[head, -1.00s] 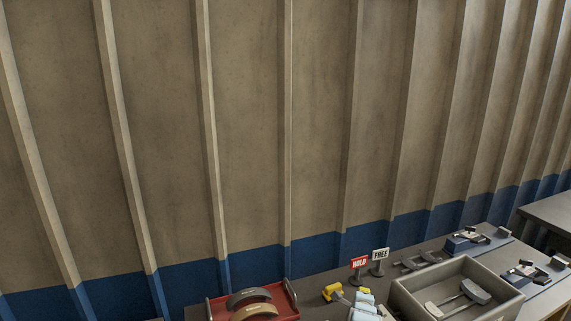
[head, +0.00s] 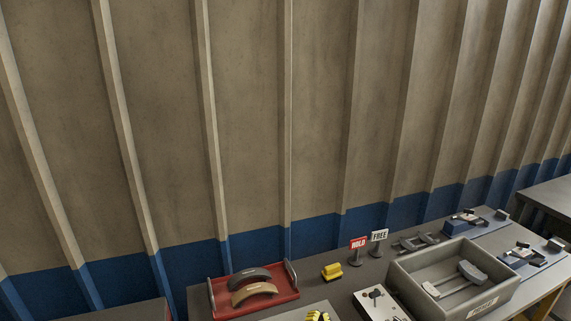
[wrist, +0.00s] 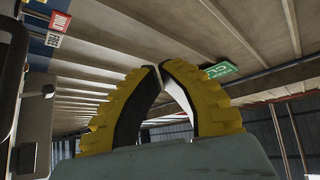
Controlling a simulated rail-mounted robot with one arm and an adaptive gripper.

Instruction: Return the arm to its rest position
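My gripper (wrist: 160,66) shows in the wrist view as two yellow ridged fingers with dark inner faces. They lean inward and their tips meet, with nothing held between them.
A red tray (head: 222,308) holds two curved brake shoes (head: 254,291). A yellow block (head: 332,271), HOLD sign (head: 358,243), FREE sign (head: 379,236), knobbed box (head: 376,300) and grey bin (head: 415,294) stand on the bench. The wall (head: 250,120) rises behind.

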